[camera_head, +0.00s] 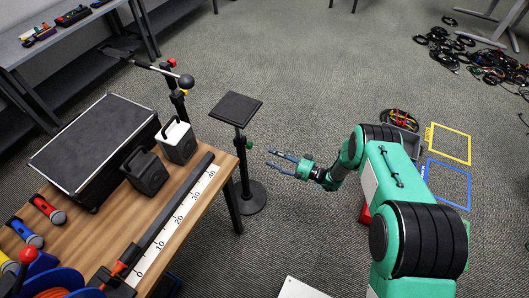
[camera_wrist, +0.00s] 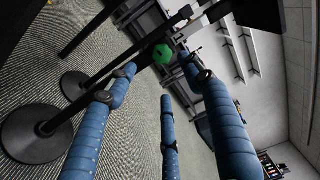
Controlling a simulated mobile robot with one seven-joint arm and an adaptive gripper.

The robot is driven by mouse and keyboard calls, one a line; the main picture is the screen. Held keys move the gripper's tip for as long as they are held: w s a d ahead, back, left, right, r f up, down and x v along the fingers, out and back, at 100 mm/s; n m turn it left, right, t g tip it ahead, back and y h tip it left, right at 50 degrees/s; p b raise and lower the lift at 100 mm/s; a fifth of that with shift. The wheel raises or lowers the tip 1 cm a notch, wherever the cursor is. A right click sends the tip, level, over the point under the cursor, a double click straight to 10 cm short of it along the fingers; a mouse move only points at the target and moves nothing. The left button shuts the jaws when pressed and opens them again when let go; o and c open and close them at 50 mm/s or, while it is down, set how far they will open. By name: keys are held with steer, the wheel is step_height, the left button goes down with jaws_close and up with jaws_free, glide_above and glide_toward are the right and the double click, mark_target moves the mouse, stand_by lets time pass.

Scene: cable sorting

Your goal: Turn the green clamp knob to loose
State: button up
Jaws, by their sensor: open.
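The green clamp knob (camera_head: 249,145) sits on the pole of a black stand with a square top plate (camera_head: 236,109) and a round base (camera_head: 250,198). In the wrist view the green knob (camera_wrist: 162,54) shows ahead, near the far ends of the blue fingers. My gripper (camera_head: 271,159) is open and empty, to the right of the pole and apart from the knob. In the wrist view its fingers (camera_wrist: 164,85) are spread, with the knob framed between the two upper ones. The knob's setting cannot be read.
A wooden table (camera_head: 188,224) stands left of the stand, with a black case (camera_head: 95,145), two small speakers and a ruler strip. A microphone stand (camera_head: 178,100) with red and yellow knobs rises behind.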

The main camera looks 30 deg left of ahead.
mark_target(250, 145)
steer(key=m+p, duration=0.1)
steer(key=m, duration=0.5)
steer(key=d+m+p, duration=0.1)
steer(key=m+p, duration=0.1)
steer(key=m, duration=0.5)
steer(key=m+p, duration=0.2)
steer(key=m, duration=0.4)
steer(key=shift+w+d+m, duration=0.25)
steer(key=shift+d+m, duration=0.15)
steer(key=a+b, duration=0.2)
steer(key=a, duration=1.1)
steer(key=shift+a, duration=0.4)
steer(key=shift+c, duration=0.5)
steer(key=shift+f+b, duration=0.1)
steer(key=shift+b, duration=0.25)
steer(key=c, duration=1)
